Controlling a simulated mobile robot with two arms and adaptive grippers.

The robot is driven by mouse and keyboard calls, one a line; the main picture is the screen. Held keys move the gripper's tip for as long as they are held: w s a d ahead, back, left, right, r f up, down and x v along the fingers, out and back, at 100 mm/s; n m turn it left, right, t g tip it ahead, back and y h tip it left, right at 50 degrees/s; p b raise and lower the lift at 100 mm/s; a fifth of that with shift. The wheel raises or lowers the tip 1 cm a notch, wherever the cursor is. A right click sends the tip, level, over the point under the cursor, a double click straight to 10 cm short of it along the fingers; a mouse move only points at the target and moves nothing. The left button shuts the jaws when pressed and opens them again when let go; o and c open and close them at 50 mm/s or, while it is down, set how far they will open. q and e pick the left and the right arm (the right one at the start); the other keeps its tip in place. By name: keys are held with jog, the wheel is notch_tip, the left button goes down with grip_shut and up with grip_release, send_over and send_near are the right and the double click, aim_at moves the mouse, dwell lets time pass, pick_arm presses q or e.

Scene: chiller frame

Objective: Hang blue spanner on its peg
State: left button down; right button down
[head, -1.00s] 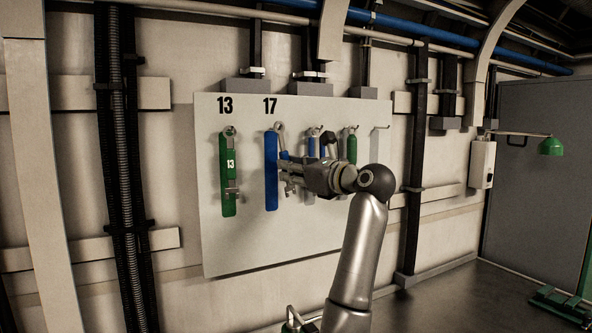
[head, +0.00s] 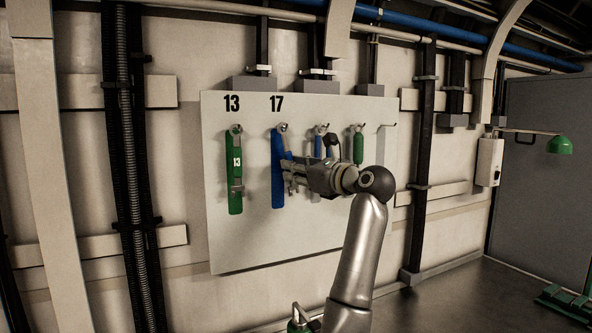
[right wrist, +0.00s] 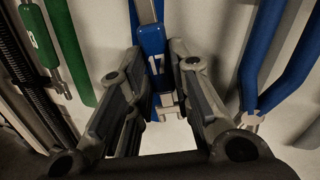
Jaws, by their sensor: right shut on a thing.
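The blue spanner (right wrist: 155,60), marked 17, is between the fingers of my right gripper (right wrist: 156,82) in the right wrist view. Its silver jaw end shows below the number. In the head view my right gripper (head: 289,172) is at the board, in front of the long blue strip (head: 278,185) under the label 17. The peg (head: 282,127) is at the top of that strip, and the spanner's upper end lies at it. I cannot tell whether its ring is around the peg. My left gripper is not in view.
A green spanner (head: 235,170) marked 13 hangs left on the pale board (head: 245,245). Right of my gripper are a blue-handled tool (right wrist: 262,55) and a green-handled tool (head: 358,148). A bare peg (head: 394,125) is at the far right. The lower board is clear.

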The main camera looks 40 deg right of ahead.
jog(key=c, duration=1.2)
grip_release()
jog(key=shift+c, duration=0.2)
